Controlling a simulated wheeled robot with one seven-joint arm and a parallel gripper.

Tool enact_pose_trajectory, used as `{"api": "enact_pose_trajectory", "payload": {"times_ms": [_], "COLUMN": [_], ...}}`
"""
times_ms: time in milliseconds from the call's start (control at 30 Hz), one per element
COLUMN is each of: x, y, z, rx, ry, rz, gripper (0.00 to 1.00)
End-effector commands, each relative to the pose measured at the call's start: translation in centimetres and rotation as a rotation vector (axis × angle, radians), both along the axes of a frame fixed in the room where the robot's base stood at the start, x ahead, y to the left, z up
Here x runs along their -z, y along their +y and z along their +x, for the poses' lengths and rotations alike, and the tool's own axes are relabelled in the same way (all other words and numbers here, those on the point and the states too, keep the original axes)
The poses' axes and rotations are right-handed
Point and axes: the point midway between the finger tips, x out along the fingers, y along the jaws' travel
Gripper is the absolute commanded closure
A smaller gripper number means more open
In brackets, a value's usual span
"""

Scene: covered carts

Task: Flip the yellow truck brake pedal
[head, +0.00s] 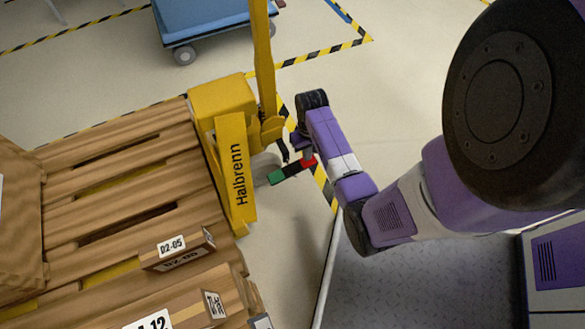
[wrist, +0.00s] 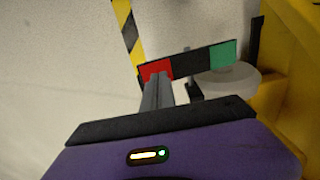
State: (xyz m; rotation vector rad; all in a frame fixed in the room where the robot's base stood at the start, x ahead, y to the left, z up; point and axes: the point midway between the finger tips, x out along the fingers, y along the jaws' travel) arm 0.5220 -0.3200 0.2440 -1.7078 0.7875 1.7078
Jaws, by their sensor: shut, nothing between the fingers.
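The yellow pallet truck (head: 224,98), marked "Halbrenn", stands left of my arm. Its brake pedal (head: 290,171) is a dark bar with a green end toward the truck's wheel and a red end toward my gripper. The pedal shows in the wrist view (wrist: 190,66), red at left and green at right. My gripper (head: 307,155) is at the red end, shut and empty. In the wrist view its fingers (wrist: 156,82) overlap the red part; I cannot tell whether they touch it. Which pedal end sits lower is unclear.
A wooden pallet (head: 120,185) with boxes (head: 178,250) lies on the truck's forks at left. The yellow handle (head: 263,55) rises behind the pedal. A blue cart (head: 205,22) stands at the back. A grey metal plate (head: 420,280) is at lower right. Floor around the pedal is clear.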

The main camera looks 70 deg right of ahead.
Motion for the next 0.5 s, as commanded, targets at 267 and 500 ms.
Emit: {"api": "enact_pose_trajectory", "payload": {"times_ms": [267,500], "x": [0.39,0.71], "y": [-0.02,-0.02], "z": [0.01,0.01], "rx": [0.000,0.000], "ry": [0.000,0.000], "rz": [0.000,0.000], "gripper": [1.00,1.00]}}
